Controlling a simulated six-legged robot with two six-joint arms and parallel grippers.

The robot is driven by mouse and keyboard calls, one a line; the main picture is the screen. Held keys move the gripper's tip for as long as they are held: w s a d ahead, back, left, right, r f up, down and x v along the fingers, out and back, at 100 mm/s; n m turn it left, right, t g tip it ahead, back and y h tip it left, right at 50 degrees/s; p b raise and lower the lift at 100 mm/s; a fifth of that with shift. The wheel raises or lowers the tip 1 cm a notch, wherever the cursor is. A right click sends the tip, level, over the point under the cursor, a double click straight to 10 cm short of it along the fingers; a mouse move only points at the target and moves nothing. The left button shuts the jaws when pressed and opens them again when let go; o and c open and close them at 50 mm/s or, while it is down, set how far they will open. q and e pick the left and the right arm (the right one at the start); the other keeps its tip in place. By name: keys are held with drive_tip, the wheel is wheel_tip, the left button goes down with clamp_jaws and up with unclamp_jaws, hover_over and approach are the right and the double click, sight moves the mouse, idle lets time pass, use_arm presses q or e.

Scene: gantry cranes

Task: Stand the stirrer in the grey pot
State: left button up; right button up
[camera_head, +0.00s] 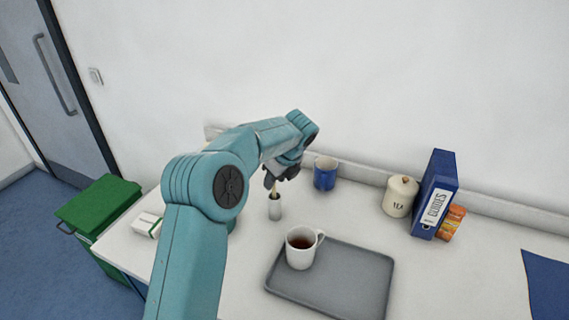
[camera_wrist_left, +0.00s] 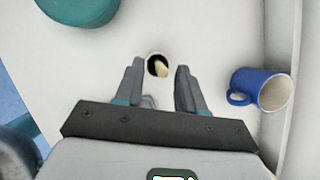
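The grey pot (camera_head: 275,210) is a small light-grey cylinder standing upright on the table. The pale tan stirrer (camera_head: 275,188) stands up out of its mouth, its upper part close under my left gripper (camera_head: 281,179). In the left wrist view the dark mouth of the pot (camera_wrist_left: 152,61) shows beyond the fingertips, with the stirrer's end (camera_wrist_left: 162,72) in it, towards the right side. My left gripper (camera_wrist_left: 158,78) is open, with a clear gap on both sides of the stirrer. My right gripper is not in view.
A blue mug (camera_head: 325,174) stands close to the right of the gripper. A grey tray (camera_head: 345,282) holds a white mug of tea (camera_head: 300,249). A small white box (camera_head: 147,224) lies left.

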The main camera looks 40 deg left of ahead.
use_arm(q)
drive_tip(key=v, duration=1.2)
drive_tip(key=shift+r, duration=0.1)
drive_tip(key=shift+s, duration=0.1)
